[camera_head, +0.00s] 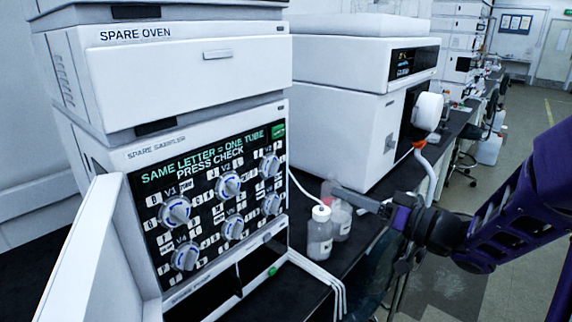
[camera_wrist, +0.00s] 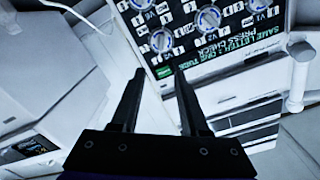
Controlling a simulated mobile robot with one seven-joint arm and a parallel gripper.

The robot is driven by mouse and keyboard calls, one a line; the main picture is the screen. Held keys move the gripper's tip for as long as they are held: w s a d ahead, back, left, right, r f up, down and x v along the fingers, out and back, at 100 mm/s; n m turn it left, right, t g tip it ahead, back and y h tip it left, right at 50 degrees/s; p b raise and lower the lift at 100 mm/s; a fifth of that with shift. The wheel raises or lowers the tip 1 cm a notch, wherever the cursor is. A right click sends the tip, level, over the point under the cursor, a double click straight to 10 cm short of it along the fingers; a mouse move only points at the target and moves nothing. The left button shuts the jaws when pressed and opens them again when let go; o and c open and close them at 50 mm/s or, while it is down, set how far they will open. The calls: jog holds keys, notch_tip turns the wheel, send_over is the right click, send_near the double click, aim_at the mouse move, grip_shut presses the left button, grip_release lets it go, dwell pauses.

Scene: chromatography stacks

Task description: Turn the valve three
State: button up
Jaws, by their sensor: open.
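The valve panel (camera_head: 210,205) is on the front of the spare sampler and has several white-and-blue knobs in two rows. Valve three (camera_head: 270,165) is the upper-right knob, just below a green screen patch; its label is too small to read surely. In the wrist view the panel appears upside down, and the knob I take for valve three (camera_wrist: 160,40) lies just beyond my fingertips. My gripper (camera_head: 340,192) is to the right of the panel, apart from it. In the wrist view its two fingers (camera_wrist: 159,74) are spread with nothing between them.
Capped bottles (camera_head: 320,232) stand on the black bench below and beside my gripper. White tubes run along the sampler's right side. A white open door (camera_head: 92,255) stands at the panel's left. Another white instrument (camera_head: 350,90) is behind my gripper.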

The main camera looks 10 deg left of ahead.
aim_at(278, 167)
jog(key=x, duration=1.7)
jog(key=shift+a+r, duration=0.1)
jog(key=shift+a, duration=0.05)
grip_shut()
